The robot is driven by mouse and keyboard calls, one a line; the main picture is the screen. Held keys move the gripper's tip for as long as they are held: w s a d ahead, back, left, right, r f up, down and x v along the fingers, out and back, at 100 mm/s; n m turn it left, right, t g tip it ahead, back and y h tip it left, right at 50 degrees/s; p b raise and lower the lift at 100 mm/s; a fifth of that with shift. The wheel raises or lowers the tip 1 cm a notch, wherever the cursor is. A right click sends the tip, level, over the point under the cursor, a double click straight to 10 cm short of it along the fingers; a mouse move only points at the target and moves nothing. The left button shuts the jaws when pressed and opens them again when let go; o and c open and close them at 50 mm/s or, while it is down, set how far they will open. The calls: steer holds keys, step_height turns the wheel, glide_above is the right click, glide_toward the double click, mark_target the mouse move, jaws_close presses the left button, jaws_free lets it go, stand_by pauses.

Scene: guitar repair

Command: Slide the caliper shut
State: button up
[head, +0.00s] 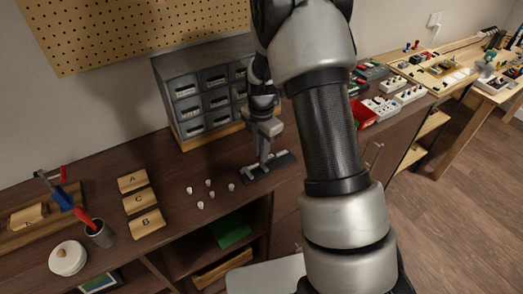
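A dark, flat, elongated thing (280,168) lies on the brown workbench in front of the grey drawer cabinet. It seems to be the caliper or a dark base under it; it is too small to make out the jaws or how far the slide is open. My gripper (263,161) points down over its left-middle part, with the fingertips at or just above it. I cannot tell whether they touch it or grip anything. The gripper hides part of the thing, and my arm fills the middle right of the view.
The grey drawer cabinet (193,84) stands close behind. Several small white knobs (208,194) and wooden blocks marked A (132,181), C (138,201) and B (146,223) lie left. A tool cup (101,235) and round white container (67,258) stand farther left.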

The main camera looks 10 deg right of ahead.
jaws_close()
steer(key=shift+s+a, duration=0.25)
steer(key=shift+a, duration=0.45)
steer(key=shift+s+a, duration=0.2)
steer(key=shift+a, duration=0.5)
steer(key=shift+s+a, duration=0.25)
steer(key=shift+a, duration=0.45)
steer(key=o, duration=0.6)
jaws_free()
steer(key=shift+a, duration=0.1)
steer(key=shift+c, duration=0.2)
steer(key=shift+r, duration=0.1)
steer(key=shift+r, duration=0.25)
step_height(320, 180, up, 17)
